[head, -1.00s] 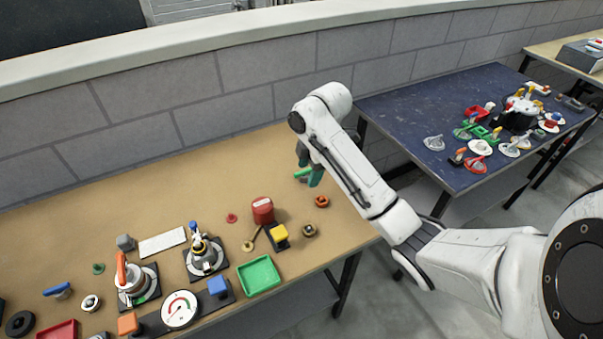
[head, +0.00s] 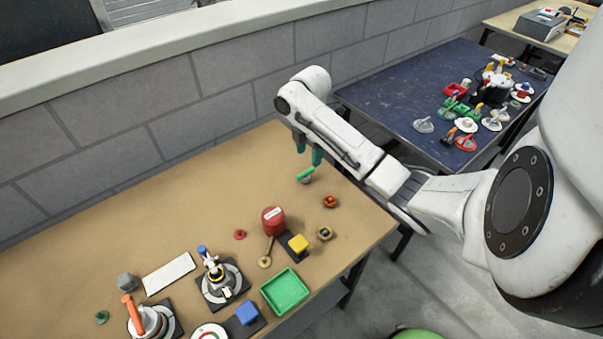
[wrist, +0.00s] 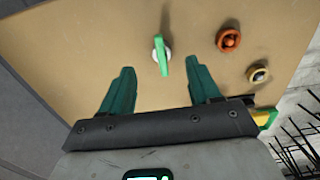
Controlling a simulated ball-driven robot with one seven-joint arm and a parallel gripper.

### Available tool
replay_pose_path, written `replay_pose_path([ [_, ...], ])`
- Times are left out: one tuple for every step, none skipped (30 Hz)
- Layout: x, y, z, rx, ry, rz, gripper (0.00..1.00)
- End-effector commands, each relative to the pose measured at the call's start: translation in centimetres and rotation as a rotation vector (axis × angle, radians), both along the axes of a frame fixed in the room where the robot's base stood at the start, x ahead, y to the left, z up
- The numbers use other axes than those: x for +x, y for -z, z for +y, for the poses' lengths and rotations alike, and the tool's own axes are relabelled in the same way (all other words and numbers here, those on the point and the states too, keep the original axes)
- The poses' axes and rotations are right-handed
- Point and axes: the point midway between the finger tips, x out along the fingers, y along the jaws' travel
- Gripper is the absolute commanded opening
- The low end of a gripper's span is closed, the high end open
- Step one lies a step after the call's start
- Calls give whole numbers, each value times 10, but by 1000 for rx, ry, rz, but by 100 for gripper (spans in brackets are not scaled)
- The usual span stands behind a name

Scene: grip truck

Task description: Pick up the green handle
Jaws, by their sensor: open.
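The green handle (head: 305,173) stands on a small pale round base near the right back part of the tan table. I cannot tell the exact height gap.
An orange-brown knob (head: 330,201) and a brass knob (head: 324,233) sit nearby to the right. The table left of the handle is clear.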

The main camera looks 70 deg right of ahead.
Motion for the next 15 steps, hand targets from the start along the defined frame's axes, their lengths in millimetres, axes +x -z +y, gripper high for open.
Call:
replay_pose_path([
  [0, 8, 0, 2, 2, 2, 62],
  [0, 12, 0, 2, 2, 1, 62],
  [0, 16, 0, 2, 2, 1, 62],
  [0, 19, 1, 2, 2, 1, 62],
  [0, 21, 1, 2, 2, 1, 62],
  [0, 23, 1, 1, 1, -1, 62],
  [0, 25, 1, 0, 1, -1, 62],
  [0, 26, 1, 0, 1, -1, 62],
  [1, 28, 2, 1, 1, 0, 62],
  [1, 31, 2, 2, 1, 1, 62],
  [1, 34, 3, 2, 1, 1, 62],
  [1, 39, 4, 1, 1, 2, 62],
  [2, 43, 5, 1, 0, 2, 62],
  [2, 48, 6, 2, 1, 3, 62],
  [2, 54, 8, 1, 1, 2, 62],
])
